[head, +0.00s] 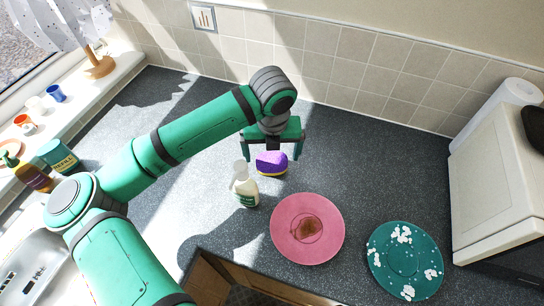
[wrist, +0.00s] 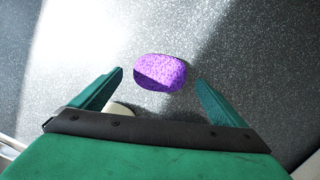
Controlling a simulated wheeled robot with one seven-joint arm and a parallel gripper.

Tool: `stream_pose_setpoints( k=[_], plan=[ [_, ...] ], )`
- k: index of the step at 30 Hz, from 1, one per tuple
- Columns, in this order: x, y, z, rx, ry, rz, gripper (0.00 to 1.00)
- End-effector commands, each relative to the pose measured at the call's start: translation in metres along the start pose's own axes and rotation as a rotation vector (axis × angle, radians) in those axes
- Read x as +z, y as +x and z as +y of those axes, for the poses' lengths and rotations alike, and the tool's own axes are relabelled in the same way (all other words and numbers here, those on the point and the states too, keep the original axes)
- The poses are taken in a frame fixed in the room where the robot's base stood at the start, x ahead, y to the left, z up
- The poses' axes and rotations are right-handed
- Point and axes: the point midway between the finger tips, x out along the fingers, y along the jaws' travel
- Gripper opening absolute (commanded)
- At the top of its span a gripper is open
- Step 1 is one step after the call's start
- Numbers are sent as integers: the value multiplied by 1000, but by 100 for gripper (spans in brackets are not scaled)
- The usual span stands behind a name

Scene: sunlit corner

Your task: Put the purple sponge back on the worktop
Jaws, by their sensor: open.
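The purple sponge (head: 271,161), with a yellow underside, appears to lie on the dark speckled worktop (head: 345,150), behind the white spray bottle. It also shows in the wrist view (wrist: 160,72), near the middle and between the fingertips in the picture. My gripper (head: 271,156) is open above the sponge, one finger to each side. In the wrist view my gripper (wrist: 160,77) has clear gaps between both fingers and the sponge. I cannot tell the exact height of the fingertips above the worktop.
The white spray bottle (head: 245,190) stands close in front of the sponge. A stained pink plate (head: 329,215) and a teal plate (head: 386,276) with white bits lie to the right. A cream appliance (head: 495,180) stands far right. The worktop behind the plates is clear.

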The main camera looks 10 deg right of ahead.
Motion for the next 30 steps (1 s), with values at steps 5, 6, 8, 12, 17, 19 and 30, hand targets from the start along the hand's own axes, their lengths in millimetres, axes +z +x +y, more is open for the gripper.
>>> stream_pose_setpoints(
  k=[5, 6, 8, 12, 17, 19, 30],
  plan=[
    [1, -38, 0, 2, 2, -4, 95],
    [1, -46, 0, 3, 2, -4, 95],
    [1, -57, 0, 1, 1, -4, 95],
    [0, -78, 0, 2, 0, -3, 95],
    [0, -91, 0, 1, 0, -1, 95],
    [0, -94, 0, 0, 0, 0, 95],
    [0, -94, 0, 0, 0, 0, 95]
  ],
)
